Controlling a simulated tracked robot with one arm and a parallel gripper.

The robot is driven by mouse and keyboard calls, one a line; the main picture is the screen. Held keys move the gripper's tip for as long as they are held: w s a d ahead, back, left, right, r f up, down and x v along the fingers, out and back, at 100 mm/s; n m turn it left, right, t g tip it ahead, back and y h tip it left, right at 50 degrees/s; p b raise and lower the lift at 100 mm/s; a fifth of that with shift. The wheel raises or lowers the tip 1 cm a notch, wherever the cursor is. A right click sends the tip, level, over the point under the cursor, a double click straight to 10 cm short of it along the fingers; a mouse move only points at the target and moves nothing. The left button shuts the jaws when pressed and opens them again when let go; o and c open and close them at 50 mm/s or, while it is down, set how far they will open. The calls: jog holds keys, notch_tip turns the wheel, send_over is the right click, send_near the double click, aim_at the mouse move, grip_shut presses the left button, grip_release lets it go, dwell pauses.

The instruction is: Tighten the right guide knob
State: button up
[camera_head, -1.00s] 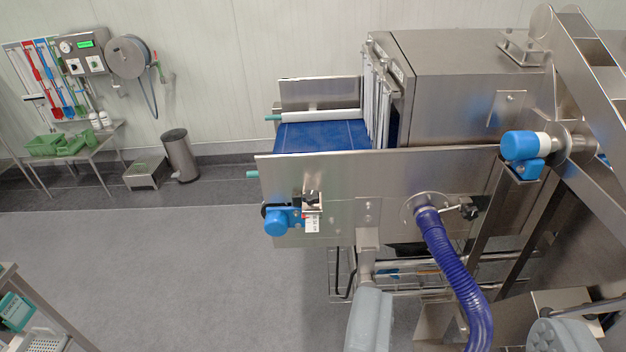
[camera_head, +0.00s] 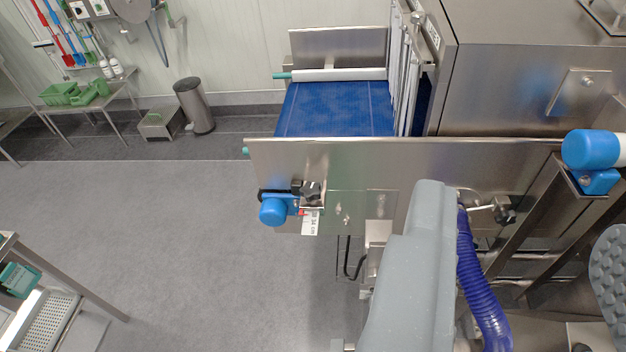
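Two black knobs show on the near steel side of the conveyor. One black knob (camera_head: 312,192) sits at the left end, by a blue cylinder (camera_head: 272,211) and above a small white and red label (camera_head: 310,222). Another black knob (camera_head: 504,210) is on a bracket near the purple hose. I cannot tell for certain which is the right guide knob. My gripper (camera_head: 522,210) is open, with two grey fingers wide apart in the lower right. Nothing is held. The left finger covers the hose's upper end; the second knob shows between the fingers.
The purple ribbed hose (camera_head: 480,285) hangs between the fingers. The blue belt (camera_head: 335,108) enters the steel tunnel housing (camera_head: 515,80). A blue-capped motor (camera_head: 592,150) juts out at the right. A bin (camera_head: 194,105) and tables stand left. The floor at left is free.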

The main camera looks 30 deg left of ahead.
jog(key=o, duration=0.4)
jog(key=shift+w+f, duration=0.1)
jog(key=shift+w, duration=0.1)
jog(key=w+a+f, duration=0.3)
jog(key=w+f, duration=0.5)
jog(key=w, duration=0.3)
jog(key=n+t+y+b, duration=0.1)
jog(key=n+y+b, duration=0.1)
jog(key=n+y, duration=0.15)
send_near(311, 184)
jog(key=s+d+r, duration=0.2)
jog(key=d+r, duration=0.6)
jog(key=a+f+y, duration=0.3)
jog(key=a+f, duration=0.2)
jog(key=f, duration=0.5)
jog(key=shift+n, duration=0.35)
jog(key=x, duration=1.3)
jog(key=shift+a+r, duration=0.25)
jog(key=shift+r, duration=0.05)
jog(key=c, duration=1)
